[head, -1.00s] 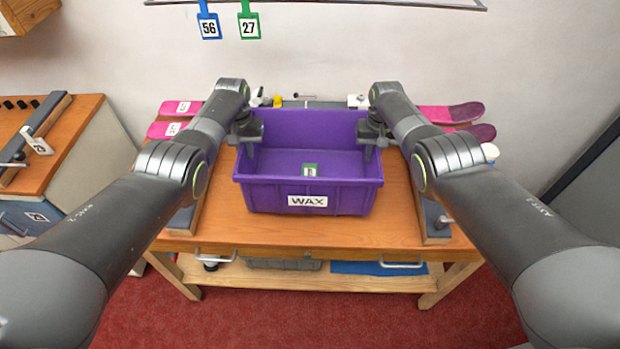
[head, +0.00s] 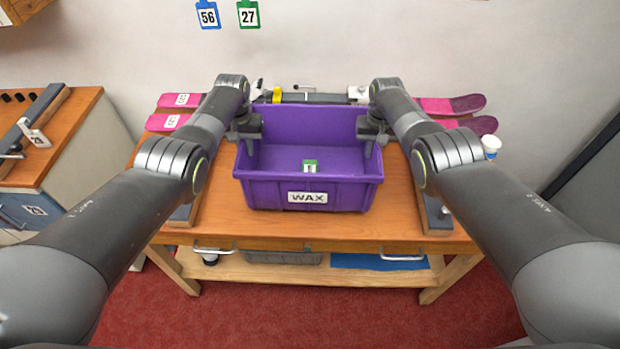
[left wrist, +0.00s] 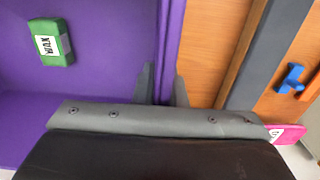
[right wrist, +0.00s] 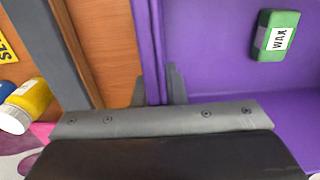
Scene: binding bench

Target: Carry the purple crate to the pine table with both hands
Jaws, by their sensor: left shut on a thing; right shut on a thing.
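The purple crate (head: 265,195), with a "WAX" label on its front, is level over the pine table (head: 300,230). I cannot tell whether its base touches the tabletop. A green wax block (head: 310,163) lies inside it and shows in both wrist views. My left gripper (head: 248,140) is shut on the crate's left wall, seen edge-on in the left wrist view (left wrist: 168,60). My right gripper (head: 370,140) is shut on the right wall, seen in the right wrist view (right wrist: 148,50).
Pink skis (head: 450,104) lie along the back of the table on both sides. A white-and-blue bottle (head: 490,145) stands at the right edge. Dark-topped rails flank the crate. A wooden bench (head: 75,125) stands at the left. Bare tabletop lies in front of the crate.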

